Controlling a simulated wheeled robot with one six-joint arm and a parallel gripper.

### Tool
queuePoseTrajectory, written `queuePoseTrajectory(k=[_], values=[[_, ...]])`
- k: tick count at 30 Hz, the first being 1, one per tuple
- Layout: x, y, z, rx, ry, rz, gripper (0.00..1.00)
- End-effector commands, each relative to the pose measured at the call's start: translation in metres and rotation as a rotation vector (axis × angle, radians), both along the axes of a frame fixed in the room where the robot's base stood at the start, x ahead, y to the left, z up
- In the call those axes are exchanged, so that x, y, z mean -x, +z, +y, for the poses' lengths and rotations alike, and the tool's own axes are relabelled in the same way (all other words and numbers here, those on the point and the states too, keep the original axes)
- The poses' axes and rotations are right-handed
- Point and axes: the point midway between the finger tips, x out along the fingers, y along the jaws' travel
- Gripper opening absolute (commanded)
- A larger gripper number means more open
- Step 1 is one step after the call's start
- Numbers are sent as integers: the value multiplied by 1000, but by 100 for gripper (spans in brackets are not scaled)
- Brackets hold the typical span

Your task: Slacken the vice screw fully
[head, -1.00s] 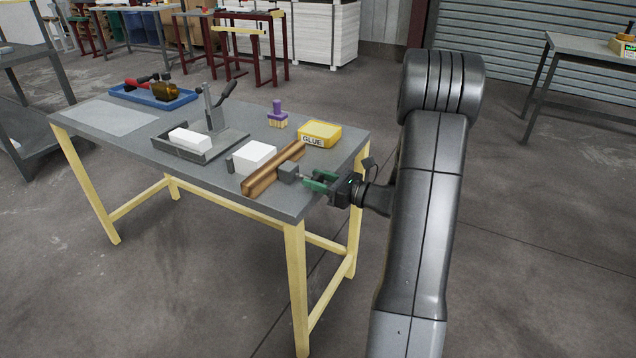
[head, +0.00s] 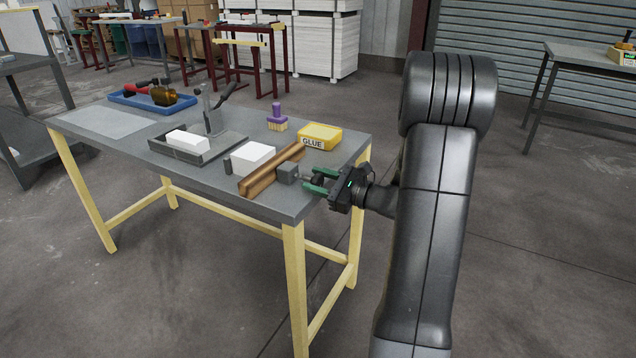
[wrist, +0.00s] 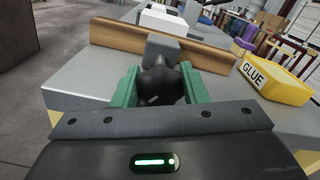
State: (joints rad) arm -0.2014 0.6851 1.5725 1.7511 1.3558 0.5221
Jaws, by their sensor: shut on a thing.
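The vice's grey jaw block (head: 288,173) stands at the table's near right edge against a long brown wooden piece (head: 262,180). The dark screw knob (wrist: 160,85) sticks out from the jaw block toward me. My gripper (head: 316,181) has its green fingers on both sides of the knob and is shut on it; in the wrist view the fingers (wrist: 160,88) flank the knob left and right. The jaw block also shows in the wrist view (wrist: 172,47), behind the knob. The screw's thread is hidden.
A white block (head: 250,158) lies behind the wood, with a small dark post (head: 228,166) beside it. A yellow glue box (head: 321,134) and a purple-handled brush (head: 277,120) stand behind. A dark tray (head: 203,157) and blue tray (head: 128,100) are farther left.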

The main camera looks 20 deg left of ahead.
Motion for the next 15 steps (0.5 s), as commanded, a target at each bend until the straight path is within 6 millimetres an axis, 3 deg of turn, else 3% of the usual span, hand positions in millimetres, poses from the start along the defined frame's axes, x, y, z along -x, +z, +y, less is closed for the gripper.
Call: queuePoseTrajectory(k=[6,7,10,15], values=[[0,0,0,0,0,0,17],[0,0,0,0,0,1,41],[0,0,0,0,0,1,61],[0,0,0,0,0,1,61]])
